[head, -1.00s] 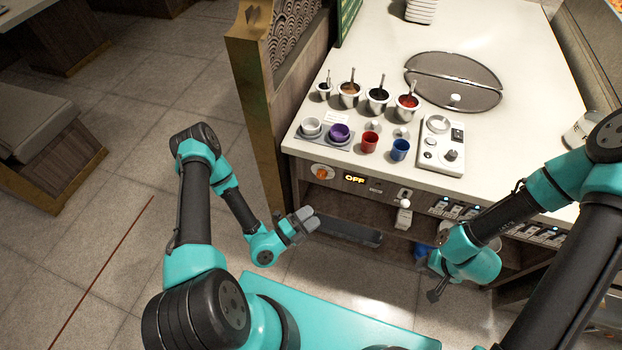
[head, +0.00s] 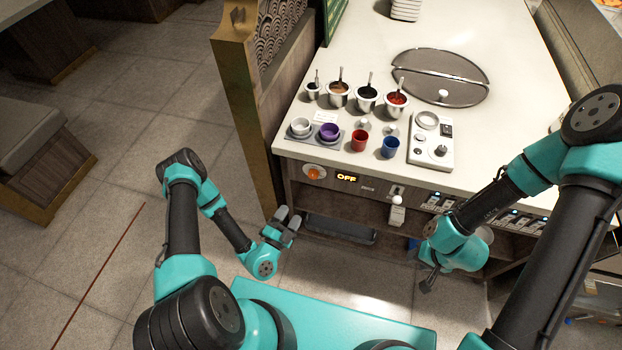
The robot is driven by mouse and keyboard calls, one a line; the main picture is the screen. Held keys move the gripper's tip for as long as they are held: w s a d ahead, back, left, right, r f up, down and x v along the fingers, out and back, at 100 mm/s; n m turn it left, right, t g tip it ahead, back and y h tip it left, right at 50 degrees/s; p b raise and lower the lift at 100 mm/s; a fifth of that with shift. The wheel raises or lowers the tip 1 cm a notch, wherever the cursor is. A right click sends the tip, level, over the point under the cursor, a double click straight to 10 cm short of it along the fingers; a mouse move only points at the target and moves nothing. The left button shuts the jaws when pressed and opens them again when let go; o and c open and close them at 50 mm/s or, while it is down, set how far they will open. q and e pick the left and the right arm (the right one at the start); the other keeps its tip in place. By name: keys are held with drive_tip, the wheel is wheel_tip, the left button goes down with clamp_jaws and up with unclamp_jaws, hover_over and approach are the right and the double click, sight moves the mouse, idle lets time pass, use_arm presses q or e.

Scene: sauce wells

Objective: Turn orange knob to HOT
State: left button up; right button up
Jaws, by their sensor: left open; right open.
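The orange knob (head: 314,174) sits on the front panel of the counter, near its left end. The lit display (head: 346,178) beside it reads OFF. My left gripper (head: 288,217) is open and empty, below and a little left of the knob, apart from it. My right gripper (head: 428,280) hangs low in front of the counter, well to the right of the knob. It is open, with its fingers small and partly hidden by its own wrist.
On the counter (head: 480,140) stand sauce wells (head: 339,94), a purple cup (head: 328,131), a red cup (head: 359,141), a blue cup (head: 390,147) and a control box (head: 430,140). A white lever (head: 396,200) sits on the front panel. A wooden partition (head: 250,120) rises at the left.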

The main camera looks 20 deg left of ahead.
sight(312, 177)
use_arm(q)
drive_tip(key=x, duration=1.5)
drive_tip(key=shift+w+r, duration=0.1)
drive_tip(key=c, duration=0.9)
